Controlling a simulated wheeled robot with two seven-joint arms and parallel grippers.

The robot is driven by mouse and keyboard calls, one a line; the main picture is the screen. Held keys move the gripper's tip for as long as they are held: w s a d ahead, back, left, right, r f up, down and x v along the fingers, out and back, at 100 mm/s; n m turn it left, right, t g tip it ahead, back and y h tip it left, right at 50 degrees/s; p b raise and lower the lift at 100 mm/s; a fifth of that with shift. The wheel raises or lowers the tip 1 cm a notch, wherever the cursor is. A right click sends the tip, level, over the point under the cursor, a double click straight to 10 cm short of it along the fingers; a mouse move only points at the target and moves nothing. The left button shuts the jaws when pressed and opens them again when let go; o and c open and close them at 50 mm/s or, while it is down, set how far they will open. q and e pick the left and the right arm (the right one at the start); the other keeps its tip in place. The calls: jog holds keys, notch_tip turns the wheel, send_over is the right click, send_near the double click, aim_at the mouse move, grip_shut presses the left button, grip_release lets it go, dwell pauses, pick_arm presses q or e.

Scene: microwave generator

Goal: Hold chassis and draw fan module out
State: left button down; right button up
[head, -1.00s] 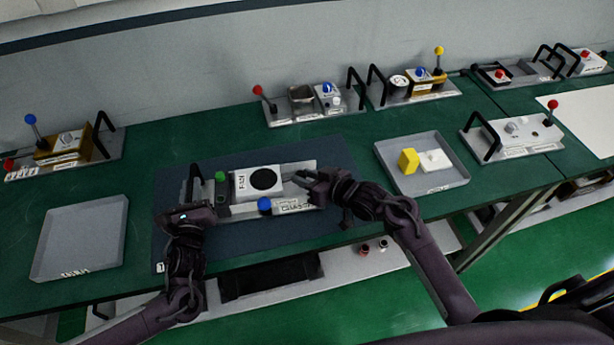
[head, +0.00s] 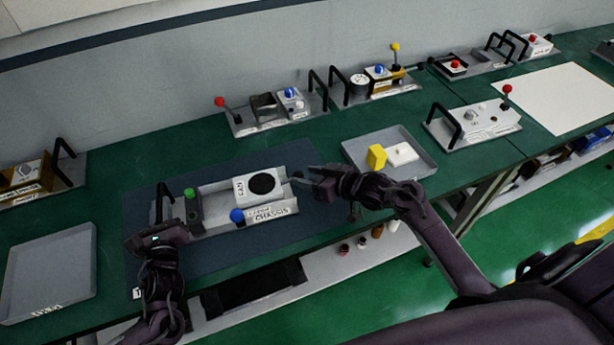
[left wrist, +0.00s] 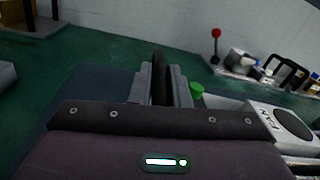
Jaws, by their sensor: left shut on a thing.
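An empty grey tray (head: 48,270) lies at the left. Another tray (head: 420,147) at the right holds a yellow block (head: 376,156) and a white piece. Several other units with handles stand along the back. The mat is clear around the chassis.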

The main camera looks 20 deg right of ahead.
pick_arm(q)
jog(key=shift+s+a+f, duration=0.1)
jog(key=shift+a+f, duration=0.05)
jog(key=shift+f, duration=0.3)
pick_arm(e)
jog(key=shift+a, duration=0.2)
jog(key=shift+s+d, duration=0.1)
jog(key=shift+s, duration=0.1)
jog(key=v, duration=1.2)
jog(key=shift+w+d, duration=0.1)
pick_arm(q)
jog(key=c, duration=1.7)
grip_release()
jog(key=shift+c, duration=0.2)
jog(key=o, duration=0.4)
jog(key=shift+w+a+r, duration=0.1)
jog(key=shift+w+a, duration=0.05)
jog(key=shift+w, duration=0.05)
jog(key=shift+o, duration=0.2)
pick_arm(e)
jog(key=shift+w, duration=0.2)
pick_arm(q)
jog(key=shift+r, duration=0.15)
